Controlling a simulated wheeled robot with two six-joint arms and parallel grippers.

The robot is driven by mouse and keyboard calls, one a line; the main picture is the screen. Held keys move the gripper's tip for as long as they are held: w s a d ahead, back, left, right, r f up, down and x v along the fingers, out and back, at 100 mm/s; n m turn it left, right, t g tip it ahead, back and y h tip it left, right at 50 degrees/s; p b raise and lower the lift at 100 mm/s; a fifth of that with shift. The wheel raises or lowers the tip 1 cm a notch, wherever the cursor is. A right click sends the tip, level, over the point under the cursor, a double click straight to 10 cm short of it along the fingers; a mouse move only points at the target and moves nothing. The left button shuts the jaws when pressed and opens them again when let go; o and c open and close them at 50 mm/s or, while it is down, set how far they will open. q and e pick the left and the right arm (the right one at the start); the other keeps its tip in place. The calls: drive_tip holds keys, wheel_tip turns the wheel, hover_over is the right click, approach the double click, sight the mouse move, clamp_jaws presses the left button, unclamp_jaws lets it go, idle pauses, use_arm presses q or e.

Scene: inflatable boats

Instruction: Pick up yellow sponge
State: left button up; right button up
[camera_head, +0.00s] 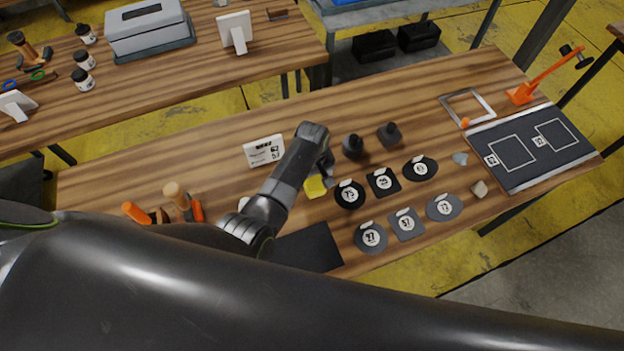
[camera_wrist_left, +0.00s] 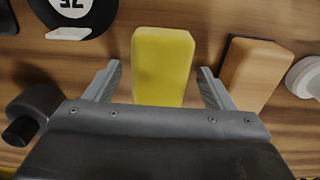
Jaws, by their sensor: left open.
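The yellow sponge (camera_head: 315,187) lies on the wooden table in the head view, partly hidden by my left gripper (camera_head: 326,172). In the left wrist view the sponge (camera_wrist_left: 162,58) is a yellow block in the middle of the picture. My left gripper (camera_wrist_left: 160,70) is open, with one finger on each side of the sponge and a visible gap at each side. The near end of the sponge is hidden behind the gripper body. My right gripper is not in view.
A tan block (camera_wrist_left: 250,68) lies close beside the right finger, and a white round object (camera_wrist_left: 306,78) beyond it. Black numbered discs (camera_head: 349,194) lie right of the sponge. Black knobbed pieces (camera_head: 352,146) and a white sign (camera_head: 264,151) stand behind. A dark mat (camera_head: 310,247) lies in front.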

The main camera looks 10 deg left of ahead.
use_arm(q)
drive_tip(key=c, duration=1)
drive_tip(key=shift+c, duration=0.2)
